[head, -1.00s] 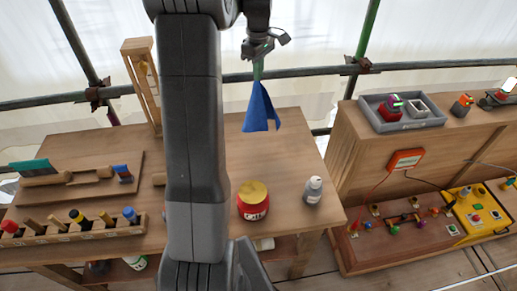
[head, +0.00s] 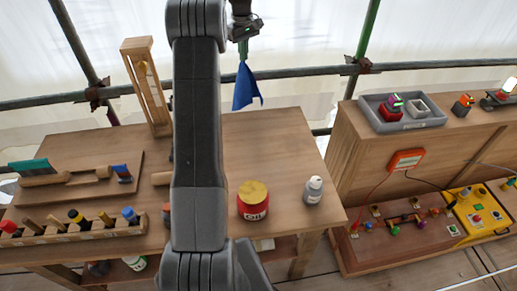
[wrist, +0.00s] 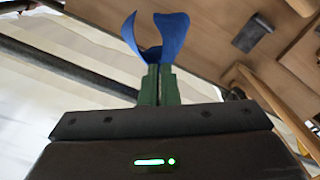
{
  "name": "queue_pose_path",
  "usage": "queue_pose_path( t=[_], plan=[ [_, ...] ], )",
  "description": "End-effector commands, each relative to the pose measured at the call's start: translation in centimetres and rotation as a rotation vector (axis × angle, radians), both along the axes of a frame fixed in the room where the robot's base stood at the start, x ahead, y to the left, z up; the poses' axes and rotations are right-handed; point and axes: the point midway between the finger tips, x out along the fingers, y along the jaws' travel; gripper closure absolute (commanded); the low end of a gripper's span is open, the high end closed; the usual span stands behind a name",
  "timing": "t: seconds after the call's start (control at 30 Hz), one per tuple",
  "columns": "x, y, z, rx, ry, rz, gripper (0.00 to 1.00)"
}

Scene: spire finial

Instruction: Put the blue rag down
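The blue rag (head: 246,88) hangs from my gripper (head: 243,52) in the head view, above the back of the wooden bench (head: 270,135). In the wrist view, the green fingers of my gripper (wrist: 160,72) are close together on the blue rag (wrist: 172,38), which spreads out past their tips. The rag hangs free and does not appear to touch the bench.
A red jar with a yellow lid (head: 252,200) and a grey-white bottle (head: 313,189) stand at the bench's front right. A wooden frame (head: 147,88) stands at the back left. A tool rack (head: 75,229) is at the front left. The bench's back right is clear.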

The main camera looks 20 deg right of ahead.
Motion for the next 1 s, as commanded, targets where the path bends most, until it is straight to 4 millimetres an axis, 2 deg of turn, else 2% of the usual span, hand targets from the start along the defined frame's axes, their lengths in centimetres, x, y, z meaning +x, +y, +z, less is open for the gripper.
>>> queue_pose_path(
  t=[0.27,0.63,1.0],
  plan=[
    [3.2,-0.1,-0.3,-0.001,-0.001,-0.053,1.0],
    [5.4,-0.3,-0.4,-0.001,-0.001,-0.097,1.0],
    [4.3,-0.2,-2.2,0.0,0.002,-0.102,1.0]
  ],
)
